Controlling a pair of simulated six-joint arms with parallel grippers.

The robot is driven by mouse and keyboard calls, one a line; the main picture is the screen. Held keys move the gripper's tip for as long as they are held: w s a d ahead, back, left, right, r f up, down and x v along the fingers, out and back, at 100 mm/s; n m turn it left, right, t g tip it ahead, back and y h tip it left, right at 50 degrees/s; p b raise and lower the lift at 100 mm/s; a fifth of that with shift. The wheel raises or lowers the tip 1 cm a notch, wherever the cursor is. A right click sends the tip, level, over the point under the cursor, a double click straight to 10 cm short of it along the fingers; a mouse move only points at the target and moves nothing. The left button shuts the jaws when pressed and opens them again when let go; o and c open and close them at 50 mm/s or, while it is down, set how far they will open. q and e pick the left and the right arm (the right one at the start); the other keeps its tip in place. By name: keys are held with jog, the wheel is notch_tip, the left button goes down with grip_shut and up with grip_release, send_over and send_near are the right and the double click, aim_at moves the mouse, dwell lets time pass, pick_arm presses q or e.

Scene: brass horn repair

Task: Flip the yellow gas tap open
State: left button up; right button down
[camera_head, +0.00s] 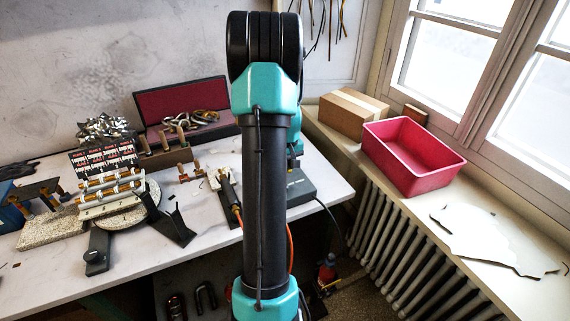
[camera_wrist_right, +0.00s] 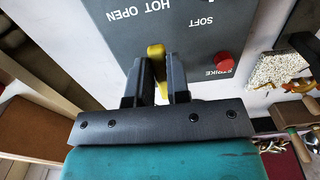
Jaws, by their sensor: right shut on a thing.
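The yellow gas tap (camera_wrist_right: 156,52) stands on a grey panel (camera_wrist_right: 200,48) in the right wrist view. The panel has white lettering reading HOT OPEN, SOFT and STRIKE. My right gripper (camera_wrist_right: 158,76) is shut on the tap, with a dark finger on each side of it. The tap's lower part is partly hidden between the fingers. In the head view the grey panel box (camera_head: 301,186) shows at the right end of the bench, mostly behind my right arm, and the tap is hidden. My left gripper is not in view.
A red button (camera_wrist_right: 222,60) sits on the panel near the tap. A torch (camera_head: 229,190) with an orange hose lies left of my arm. A fixture with brass parts (camera_head: 110,190) stands on the bench at left. A red bin (camera_head: 412,155) stands on the sill.

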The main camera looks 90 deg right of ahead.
jog(key=c, duration=1.1)
grip_release()
jog(key=shift+r, duration=0.15)
notch_tip(320, 180, up, 17)
jog(key=shift+r, duration=0.1)
